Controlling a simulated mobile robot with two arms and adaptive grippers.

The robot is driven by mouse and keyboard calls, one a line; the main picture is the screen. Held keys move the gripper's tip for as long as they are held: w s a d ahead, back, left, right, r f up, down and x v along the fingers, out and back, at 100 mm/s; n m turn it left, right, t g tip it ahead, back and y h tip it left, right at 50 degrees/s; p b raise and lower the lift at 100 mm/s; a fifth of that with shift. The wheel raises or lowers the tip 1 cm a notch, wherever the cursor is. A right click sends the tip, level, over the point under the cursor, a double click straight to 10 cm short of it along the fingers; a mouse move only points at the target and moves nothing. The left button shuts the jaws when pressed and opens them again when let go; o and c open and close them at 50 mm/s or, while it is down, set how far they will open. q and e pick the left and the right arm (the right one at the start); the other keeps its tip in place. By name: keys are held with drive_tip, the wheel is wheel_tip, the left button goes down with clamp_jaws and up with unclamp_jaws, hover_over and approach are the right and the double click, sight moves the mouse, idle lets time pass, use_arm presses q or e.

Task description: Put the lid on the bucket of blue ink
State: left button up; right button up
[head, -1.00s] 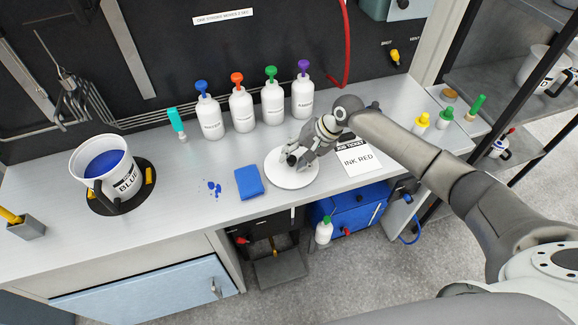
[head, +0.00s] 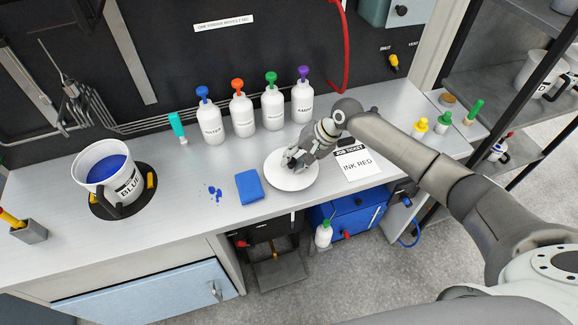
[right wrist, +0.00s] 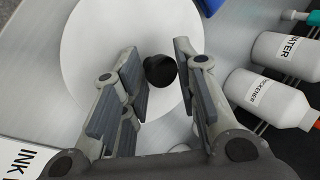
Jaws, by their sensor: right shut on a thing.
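The white round lid (head: 277,180) lies on the counter with its black knob (right wrist: 160,71) up, which shows in the right wrist view. My right gripper (head: 293,160) is low over the lid, shut on the knob; in the right wrist view its fingers stand on both sides of it. The bucket of blue ink (head: 128,186) stands at the left, uncovered, with blue ink (head: 101,168) showing inside and a label reading BLUE. It stands on a black round base (head: 105,211). My left gripper is out of view.
A blue cloth (head: 249,187) and blue ink spots (head: 215,193) lie between lid and bucket. Several white pump bottles (head: 243,121) stand behind. A grey holder (head: 29,232) is at far left.

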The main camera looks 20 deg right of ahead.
sight(295, 161)
drive_tip(key=shift+r+p, duration=1.75)
drive_tip(key=shift+r, duration=0.15)
